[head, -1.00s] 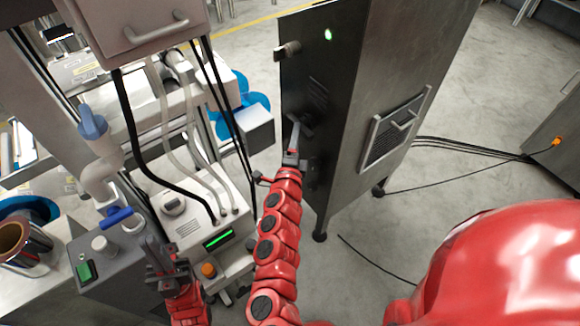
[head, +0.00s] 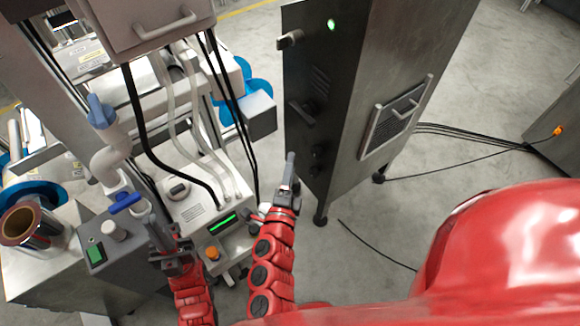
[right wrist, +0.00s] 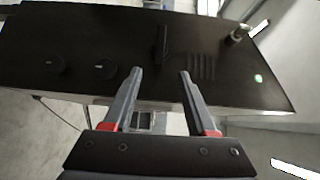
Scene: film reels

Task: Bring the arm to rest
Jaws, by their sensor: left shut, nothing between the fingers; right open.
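My right arm is red and segmented, and its gripper (head: 290,165) points up the head view toward the dark metal cabinet. In the right wrist view the two grey fingers (right wrist: 160,78) are apart with nothing between them. The cabinet face (right wrist: 210,90) with its knobs and lever lies beyond the fingertips, and I see no clear contact. My left gripper (head: 165,235) is at the lower left of the head view, beside the grey control box (head: 110,235) and the white machine. It is shut and holds nothing; its fingertips are hard to make out.
The tall cabinet (head: 340,130) stands at centre with a green light. The white machine (head: 205,195) with hoses and a green display is on the left. A film reel (head: 22,225) sits far left. Black cables (head: 465,140) cross the otherwise open floor at right.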

